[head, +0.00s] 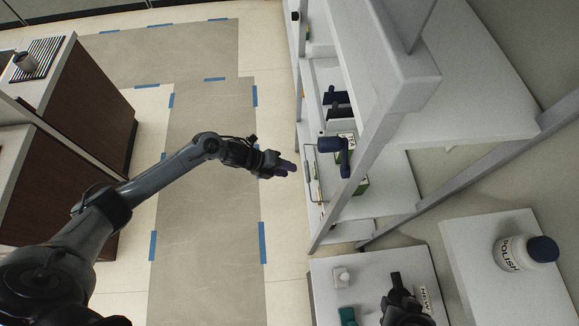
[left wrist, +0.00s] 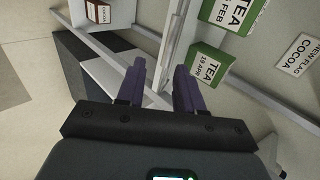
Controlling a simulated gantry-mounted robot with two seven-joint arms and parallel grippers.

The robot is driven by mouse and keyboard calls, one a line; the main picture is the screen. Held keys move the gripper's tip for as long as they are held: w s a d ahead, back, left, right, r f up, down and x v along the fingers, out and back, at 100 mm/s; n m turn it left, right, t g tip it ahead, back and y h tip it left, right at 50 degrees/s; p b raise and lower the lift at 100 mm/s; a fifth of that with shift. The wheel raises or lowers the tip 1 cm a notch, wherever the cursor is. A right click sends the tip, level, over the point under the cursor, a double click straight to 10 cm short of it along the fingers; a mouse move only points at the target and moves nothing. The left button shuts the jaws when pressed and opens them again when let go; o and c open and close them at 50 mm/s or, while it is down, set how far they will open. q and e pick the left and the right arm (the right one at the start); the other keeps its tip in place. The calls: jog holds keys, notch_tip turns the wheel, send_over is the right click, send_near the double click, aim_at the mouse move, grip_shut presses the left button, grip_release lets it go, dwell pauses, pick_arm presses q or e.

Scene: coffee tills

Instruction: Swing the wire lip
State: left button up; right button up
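The wire lip (head: 307,172) appears as a thin wire loop along the front of the shelf unit in the head view. I cannot pick it out clearly in the left wrist view. My left gripper (head: 289,167) is just left of the wire, with a small gap seeming to show between them. In the left wrist view its two purple fingers (left wrist: 160,82) stand apart with nothing seen held between them, in front of a white shelf edge (left wrist: 176,38). My right gripper (head: 400,296) is at the bottom right above a white surface; its finger opening is unclear.
Green tea boxes (left wrist: 207,70) stand behind the shelf edge, with a cocoa box (left wrist: 98,11) at upper left. A dark blue item (head: 330,144) is above the shelf. The taped floor (head: 205,240) is clear.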

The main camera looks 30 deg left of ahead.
aim_at(306, 171)
pick_arm(q)
jog(key=w+r+b+x, duration=0.1)
jog(key=b+x, duration=0.5)
jog(key=x, duration=0.2)
jog(key=shift+d, duration=0.15)
jog(key=shift+w+r+p, duration=0.1)
jog(key=shift+r+p, duration=0.05)
jog(key=shift+p, duration=0.15)
jog(key=shift+c, duration=1)
grip_shut()
